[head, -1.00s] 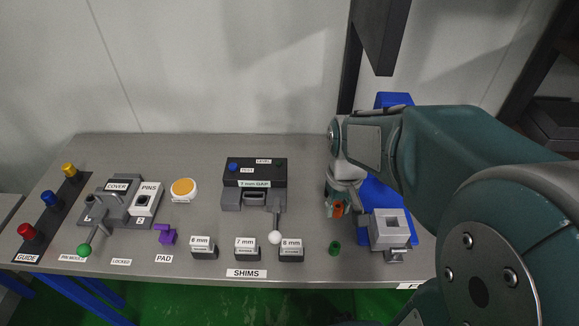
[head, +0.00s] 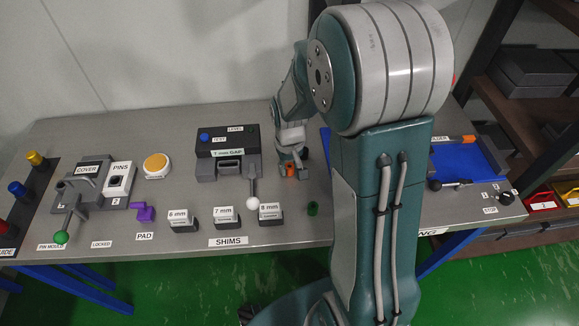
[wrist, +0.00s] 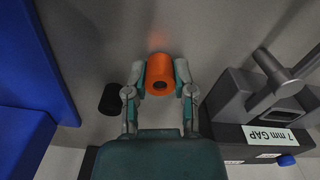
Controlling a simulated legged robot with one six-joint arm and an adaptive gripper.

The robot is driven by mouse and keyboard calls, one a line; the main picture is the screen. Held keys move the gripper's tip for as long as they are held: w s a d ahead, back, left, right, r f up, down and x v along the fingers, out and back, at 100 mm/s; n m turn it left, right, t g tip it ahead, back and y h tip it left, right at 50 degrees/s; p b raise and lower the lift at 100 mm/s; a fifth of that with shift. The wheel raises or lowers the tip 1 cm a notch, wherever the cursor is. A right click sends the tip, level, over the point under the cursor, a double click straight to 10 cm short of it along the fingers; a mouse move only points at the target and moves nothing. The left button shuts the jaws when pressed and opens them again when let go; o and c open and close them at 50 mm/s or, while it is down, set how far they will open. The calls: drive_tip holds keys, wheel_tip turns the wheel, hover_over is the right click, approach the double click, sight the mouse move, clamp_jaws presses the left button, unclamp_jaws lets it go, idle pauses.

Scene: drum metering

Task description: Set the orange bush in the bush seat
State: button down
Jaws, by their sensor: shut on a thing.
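The orange bush (head: 290,170) is a short orange cylinder with a dark hole, right of the 7 mm gap unit. My gripper (wrist: 160,88) is shut on it, one finger on each side, in the wrist view. In that view the bush (wrist: 159,70) shows its holed end to the camera. My gripper also shows small in the head view (head: 290,163). I cannot tell whether the bush touches the table. I cannot pick out a labelled bush seat; my arm hides much of the right side of the table.
The 7 mm gap unit (head: 222,146) with a white-knobbed lever stands left of my gripper. A green bush (head: 312,208) stands in front. The shims (head: 223,217) line the front edge. A dark cylinder (wrist: 110,98) and blue surfaces (wrist: 35,55) lie left in the wrist view.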

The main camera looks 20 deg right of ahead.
drive_tip(key=shift+a+f, duration=0.15)
drive_tip(key=shift+f, duration=0.15)
drive_tip(key=shift+c, duration=2.3)
unclamp_jaws()
drive_tip(key=shift+r, duration=0.1)
